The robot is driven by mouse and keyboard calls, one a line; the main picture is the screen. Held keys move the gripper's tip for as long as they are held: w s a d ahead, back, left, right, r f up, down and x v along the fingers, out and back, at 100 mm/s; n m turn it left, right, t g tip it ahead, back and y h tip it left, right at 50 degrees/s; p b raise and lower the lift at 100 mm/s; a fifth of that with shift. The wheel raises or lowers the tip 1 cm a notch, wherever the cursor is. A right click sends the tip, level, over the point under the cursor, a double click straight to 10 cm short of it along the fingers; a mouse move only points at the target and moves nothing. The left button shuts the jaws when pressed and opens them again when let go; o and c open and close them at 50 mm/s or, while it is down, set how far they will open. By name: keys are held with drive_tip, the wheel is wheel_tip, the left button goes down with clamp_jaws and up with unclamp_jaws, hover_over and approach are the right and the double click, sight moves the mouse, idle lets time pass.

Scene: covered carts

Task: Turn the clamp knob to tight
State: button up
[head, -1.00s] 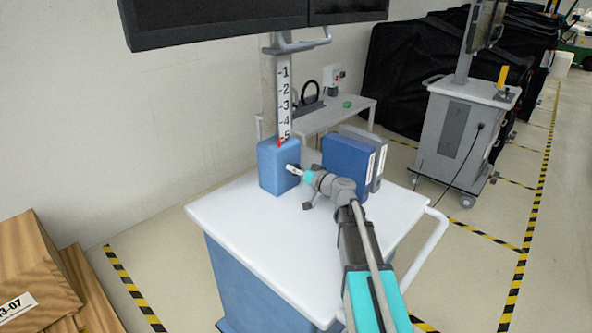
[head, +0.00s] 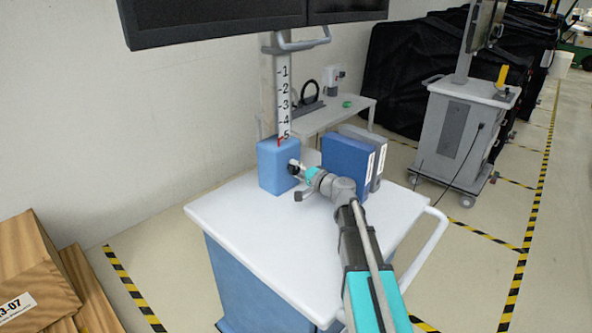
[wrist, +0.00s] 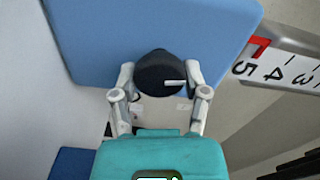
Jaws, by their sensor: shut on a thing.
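The clamp knob (wrist: 158,72) is a round black knob with a white pointer line, on the face of a blue block (wrist: 110,30). In the head view the blue block (head: 275,170) stands at the foot of the scaled column (head: 284,100). A red mark (wrist: 259,47) sits by the 5 on the scale. My gripper (wrist: 160,82) is shut on the knob, one finger on each side. In the wrist view the pointer line points right. In the head view my gripper (head: 298,167) meets the block's right side, and the knob (head: 293,167) is partly hidden.
Blue and grey binders (head: 347,165) stand on the white cart top (head: 250,218) just behind my arm. A monitor (head: 240,20) hangs above on the column. The front left of the cart top is clear. A low table (head: 325,117) stands behind.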

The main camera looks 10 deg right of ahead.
drive_tip(key=shift+m, duration=1.3)
drive_tip(key=o, duration=1.1)
drive_tip(key=shift+o, duration=0.2)
drive_tip(key=v, duration=1.2)
